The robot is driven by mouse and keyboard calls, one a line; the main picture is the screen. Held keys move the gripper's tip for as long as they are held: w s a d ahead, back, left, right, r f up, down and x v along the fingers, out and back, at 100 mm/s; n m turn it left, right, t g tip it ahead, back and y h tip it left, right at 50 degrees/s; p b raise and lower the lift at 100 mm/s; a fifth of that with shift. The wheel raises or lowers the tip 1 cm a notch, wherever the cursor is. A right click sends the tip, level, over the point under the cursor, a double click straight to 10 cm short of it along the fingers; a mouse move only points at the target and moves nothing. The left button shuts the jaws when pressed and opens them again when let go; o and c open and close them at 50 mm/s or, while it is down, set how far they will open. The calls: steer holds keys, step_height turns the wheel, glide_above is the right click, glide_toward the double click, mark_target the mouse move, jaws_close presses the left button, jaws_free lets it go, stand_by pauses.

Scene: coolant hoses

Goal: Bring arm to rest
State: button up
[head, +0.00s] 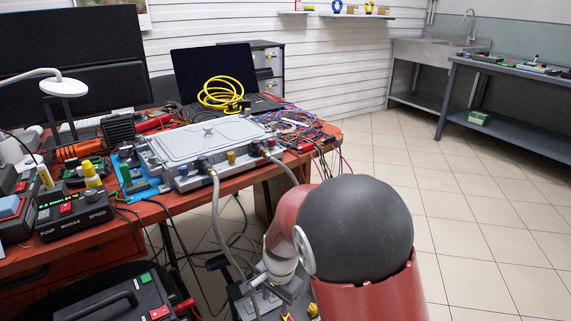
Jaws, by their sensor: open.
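My arm rises large at the lower middle of the head view, with a dark rounded joint. My gripper (268,297) is partly in view at the bottom, below the pale wrist link. It is open, low and in front of the table, and apart from the cold plate unit; its fingertips are hard to make out. The grey unit with a flat lid (205,138) lies on the red table. One grey hose (217,215) runs from its front down toward the floor area near my gripper. Another grey hose (285,169) leaves its right front corner and passes behind my arm.
The red table (150,212) carries a pump module (75,212), a yellow cable coil (222,92), a laptop and loose wires. A black case (115,302) stands at the lower left. Tiled floor (470,215) is free on the right, before a grey bench (510,75).

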steer(key=s+d+r+n+t+y, duration=0.1)
steer(key=s+d+r+n, duration=0.15)
steer(key=d+r, duration=0.4)
steer(key=s+d+r+n+t, duration=0.2)
steer(key=s+d+r, duration=0.2)
steer(key=r, duration=0.6)
steer(key=s+d+r+n+t+h, duration=0.2)
steer(key=s+d+r, duration=0.3)
steer(key=s, duration=0.6)
steer(key=d+n, duration=0.1)
steer(key=d, duration=0.1)
steer(key=shift+d+r, duration=0.15)
steer(key=shift+d, duration=0.15)
